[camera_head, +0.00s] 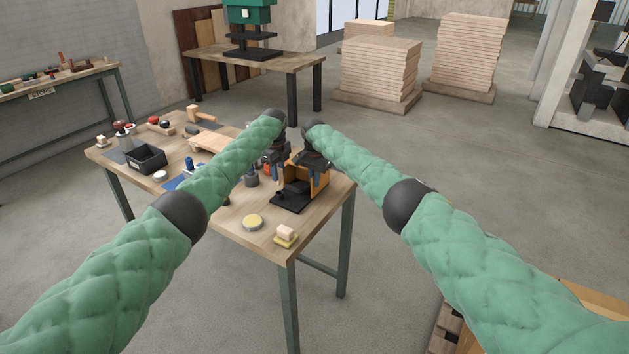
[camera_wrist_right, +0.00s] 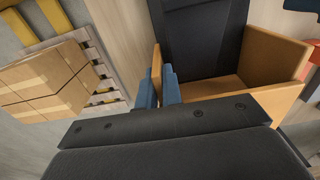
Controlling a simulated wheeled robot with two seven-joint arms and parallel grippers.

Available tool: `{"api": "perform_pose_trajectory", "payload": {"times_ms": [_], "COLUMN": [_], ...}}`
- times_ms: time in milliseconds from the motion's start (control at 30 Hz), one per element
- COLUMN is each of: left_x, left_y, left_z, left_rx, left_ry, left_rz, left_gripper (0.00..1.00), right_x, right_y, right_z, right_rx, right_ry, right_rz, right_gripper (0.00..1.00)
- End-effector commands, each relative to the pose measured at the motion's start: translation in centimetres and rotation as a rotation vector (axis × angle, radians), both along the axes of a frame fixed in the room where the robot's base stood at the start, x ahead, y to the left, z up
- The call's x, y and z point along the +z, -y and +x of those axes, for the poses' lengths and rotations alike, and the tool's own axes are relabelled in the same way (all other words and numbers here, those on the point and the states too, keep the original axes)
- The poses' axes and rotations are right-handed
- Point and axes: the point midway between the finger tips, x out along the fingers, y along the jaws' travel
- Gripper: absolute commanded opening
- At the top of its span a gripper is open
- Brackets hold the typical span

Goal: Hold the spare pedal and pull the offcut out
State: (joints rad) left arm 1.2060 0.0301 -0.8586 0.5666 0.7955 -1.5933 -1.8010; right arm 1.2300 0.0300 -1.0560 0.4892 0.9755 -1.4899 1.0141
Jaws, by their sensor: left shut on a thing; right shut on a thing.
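The spare pedal is a black foot plate (camera_head: 293,199) with an orange guard (camera_head: 320,181) around its rear and sides, near the right edge of the workbench. My right gripper (camera_head: 317,179) is shut on the guard's right wall. In the right wrist view its blue fingers (camera_wrist_right: 160,88) straddle the thin tan wall edge, with the black plate (camera_wrist_right: 203,40) beside it. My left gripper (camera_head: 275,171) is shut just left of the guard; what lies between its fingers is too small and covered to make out. I cannot pick out the offcut with certainty.
In the right wrist view, cardboard boxes (camera_wrist_right: 45,80) lie on a pallet below.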

Motion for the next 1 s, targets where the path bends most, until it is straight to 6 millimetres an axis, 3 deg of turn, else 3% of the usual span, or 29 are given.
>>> {"api": "perform_pose_trajectory", "payload": {"times_ms": [600,1000], "left_x": [2.4,2.5], "left_y": [0.0,0.0], "left_z": [0.0,0.0], "left_rx": [0.000,0.000], "left_ry": [-0.001,0.000], "left_rz": [0.001,0.000], "left_gripper": [0.00,0.00], "right_x": [0.0,0.0], "right_y": [-0.1,-0.1], "right_z": [0.0,0.0], "right_rx": [0.001,0.001], "right_ry": [0.000,0.000], "right_rz": [0.000,0.000], "right_gripper": [0.00,0.00]}}
